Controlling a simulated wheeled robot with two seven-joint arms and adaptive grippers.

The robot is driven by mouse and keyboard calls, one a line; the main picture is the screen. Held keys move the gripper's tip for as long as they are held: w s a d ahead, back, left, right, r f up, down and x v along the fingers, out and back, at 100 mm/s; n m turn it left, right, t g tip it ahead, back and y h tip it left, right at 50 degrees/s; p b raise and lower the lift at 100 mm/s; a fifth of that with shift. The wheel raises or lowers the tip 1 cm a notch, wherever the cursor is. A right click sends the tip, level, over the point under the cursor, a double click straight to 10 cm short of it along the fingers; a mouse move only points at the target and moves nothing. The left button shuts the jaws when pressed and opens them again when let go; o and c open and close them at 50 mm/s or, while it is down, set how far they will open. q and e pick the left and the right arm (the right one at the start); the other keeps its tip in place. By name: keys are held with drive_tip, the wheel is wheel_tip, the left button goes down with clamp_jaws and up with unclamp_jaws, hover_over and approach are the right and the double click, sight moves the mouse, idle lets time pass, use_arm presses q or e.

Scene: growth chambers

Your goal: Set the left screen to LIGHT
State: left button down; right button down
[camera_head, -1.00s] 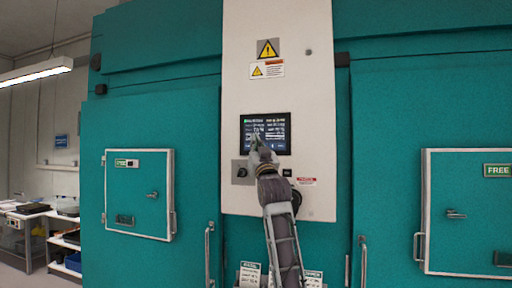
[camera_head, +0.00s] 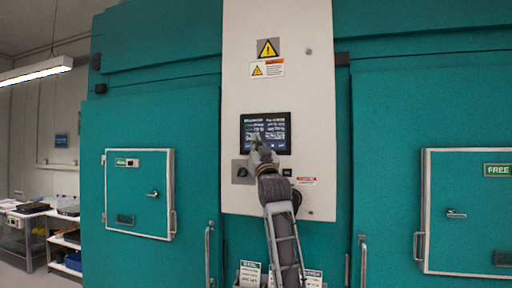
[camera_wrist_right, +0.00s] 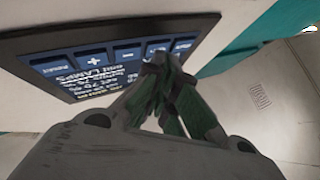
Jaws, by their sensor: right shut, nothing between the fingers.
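A dark touch screen (camera_head: 277,128) with two columns of small white text is set in the white panel between the teal chambers. In the right wrist view, the screen (camera_wrist_right: 75,90) is close and tilted, with a row of blue buttons including plus and minus; a line reading LAMPS shows. My right gripper (camera_head: 256,140) is shut and empty at the lower left of the screen. In the right wrist view, its fingertips (camera_wrist_right: 163,62) are at the button row and cover part of it. I cannot tell whether they touch. My left gripper is not in view.
A grey plate with a black knob (camera_head: 241,172) is below the screen, beside my right arm. Warning signs (camera_head: 267,50) are above. Teal chamber doors with handles stand left (camera_head: 138,190) and right (camera_head: 470,238). A bench (camera_head: 30,210) with trays is far left.

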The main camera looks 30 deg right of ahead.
idle(0.8)
drive_tip(key=shift+s+a, duration=0.4)
drive_tip(key=shift+a, duration=0.1)
drive_tip(key=s+a+b, duration=0.1)
drive_tip(key=s+a, duration=0.2)
drive_tip(key=shift+s+a, duration=0.15)
drive_tip(key=shift+a, duration=0.25)
idle(0.6)
idle(2.6)
